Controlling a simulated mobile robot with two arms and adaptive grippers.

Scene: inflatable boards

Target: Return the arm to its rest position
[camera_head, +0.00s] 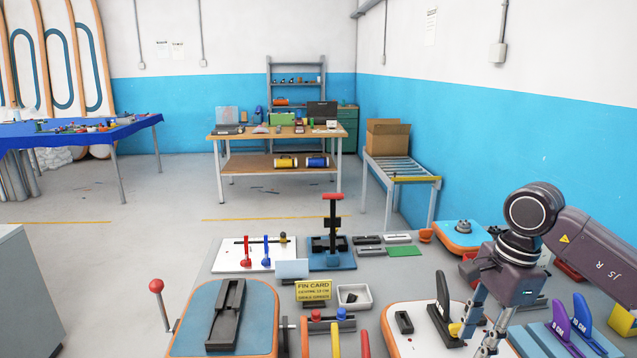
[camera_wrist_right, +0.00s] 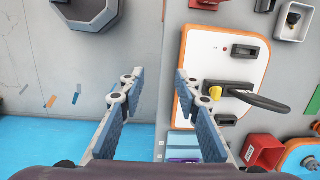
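My right arm (camera_head: 590,242) comes in from the right in the head view, bent over the right part of the grey workbench. Its gripper (camera_head: 485,325) points down near the front right of the bench. In the right wrist view the gripper (camera_wrist_right: 157,88) has its two fingers wide apart with nothing between them. A white board with an orange rim (camera_wrist_right: 205,50) lies beyond the fingers, apart from them. My left gripper is not in view.
Purple and blue fins (camera_head: 583,312) stand in a rack at the right, close to the gripper. A blue board (camera_head: 255,315), a yellow fin card (camera_head: 313,291) and a red-handled press (camera_head: 333,225) occupy the bench. Open floor (camera_head: 170,200) lies behind it.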

